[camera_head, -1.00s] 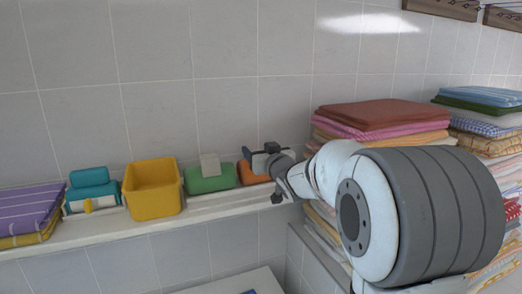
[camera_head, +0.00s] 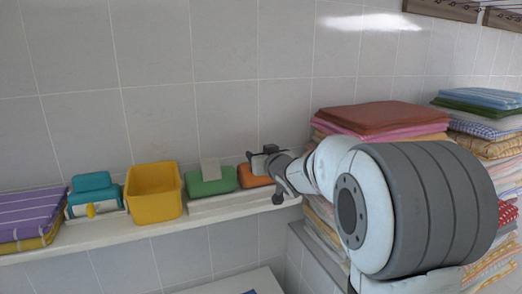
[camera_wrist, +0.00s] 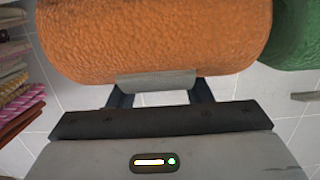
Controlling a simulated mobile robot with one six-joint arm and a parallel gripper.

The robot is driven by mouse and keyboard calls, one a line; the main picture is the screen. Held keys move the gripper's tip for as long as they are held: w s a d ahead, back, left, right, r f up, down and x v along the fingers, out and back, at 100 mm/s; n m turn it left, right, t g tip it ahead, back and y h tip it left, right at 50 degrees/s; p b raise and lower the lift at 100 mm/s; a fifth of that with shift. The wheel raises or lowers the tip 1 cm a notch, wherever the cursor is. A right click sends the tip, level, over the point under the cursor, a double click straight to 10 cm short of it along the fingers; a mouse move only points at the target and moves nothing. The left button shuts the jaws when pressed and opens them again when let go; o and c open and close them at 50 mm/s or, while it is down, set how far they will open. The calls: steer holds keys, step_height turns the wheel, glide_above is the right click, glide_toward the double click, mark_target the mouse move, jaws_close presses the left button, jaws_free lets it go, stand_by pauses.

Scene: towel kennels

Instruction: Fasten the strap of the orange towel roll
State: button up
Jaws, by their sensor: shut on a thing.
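The orange towel roll (camera_head: 255,176) lies at the right end of the white shelf in the head view, partly hidden by my arm. It fills the top of the wrist view (camera_wrist: 155,38). A short grey strap end (camera_wrist: 156,81) shows at the roll's near side. My gripper (camera_wrist: 160,92) is shut on this strap end, close against the roll. In the head view my gripper (camera_head: 264,161) is at the roll, and its fingertips are hard to make out. The rest of the strap is hidden.
Further left are a yellow bin (camera_head: 154,193), a teal item (camera_head: 93,190) and folded purple towels (camera_head: 28,213). Towel stacks (camera_head: 382,117) stand at the right.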

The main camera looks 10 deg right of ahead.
steer(key=o, duration=1)
steer(key=shift+s, duration=0.1)
steer(key=b+v, duration=0.1)
steer(key=v, duration=0.6)
steer(key=shift+s+d+b, duration=0.15)
steer(key=shift+s+b, duration=0.2)
steer(key=shift+b, duration=0.05)
